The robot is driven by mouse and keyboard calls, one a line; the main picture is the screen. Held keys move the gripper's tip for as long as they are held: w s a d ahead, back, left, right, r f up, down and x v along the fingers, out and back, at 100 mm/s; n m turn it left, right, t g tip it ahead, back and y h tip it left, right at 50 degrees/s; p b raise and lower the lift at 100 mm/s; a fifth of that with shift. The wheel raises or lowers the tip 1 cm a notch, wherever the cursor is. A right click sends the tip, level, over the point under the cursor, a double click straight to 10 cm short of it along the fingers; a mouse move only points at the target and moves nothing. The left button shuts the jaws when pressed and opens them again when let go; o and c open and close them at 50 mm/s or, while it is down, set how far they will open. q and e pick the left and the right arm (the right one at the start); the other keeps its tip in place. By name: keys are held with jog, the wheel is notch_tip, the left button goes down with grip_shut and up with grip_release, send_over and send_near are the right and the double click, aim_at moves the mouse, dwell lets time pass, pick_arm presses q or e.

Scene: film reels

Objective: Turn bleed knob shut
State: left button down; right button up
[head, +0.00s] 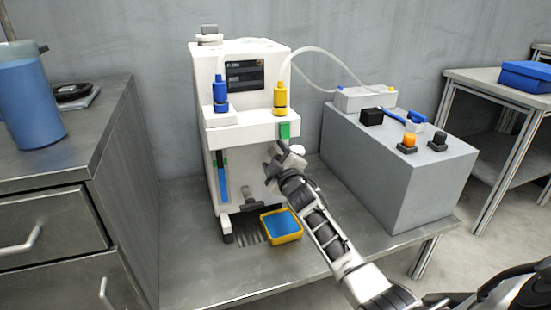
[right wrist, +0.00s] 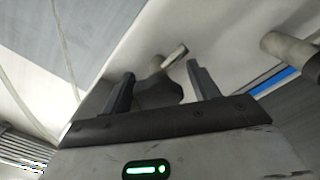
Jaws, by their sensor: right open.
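The white machine (head: 245,75) stands on the metal bench, with a blue-capped fitting (head: 220,93) and a yellow one (head: 281,98) on its front. My right gripper (head: 277,160) is at the machine's front, below the yellow fitting, and hides what is directly behind it. In the right wrist view my open right gripper (right wrist: 160,69) has a dark knob (right wrist: 158,92) with a pale stub between its two fingers. I take this for the bleed knob; contact cannot be told. A second grey knob or tap (right wrist: 288,48) is at the right. My left gripper is not in view.
A grey box (head: 390,165) with small buttons stands to the right. A blue jug (head: 30,100) is on the left cabinet.

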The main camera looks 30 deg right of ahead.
jog(key=shift+s, duration=0.3)
pick_arm(q)
jog(key=p, duration=0.1)
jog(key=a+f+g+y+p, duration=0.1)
jog(key=p, duration=0.1)
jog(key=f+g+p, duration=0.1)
jog(key=p, duration=0.1)
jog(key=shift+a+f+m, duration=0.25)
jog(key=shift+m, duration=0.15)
pick_arm(e)
jog(key=v, duration=1.5)
jog(key=shift+s, duration=0.25)
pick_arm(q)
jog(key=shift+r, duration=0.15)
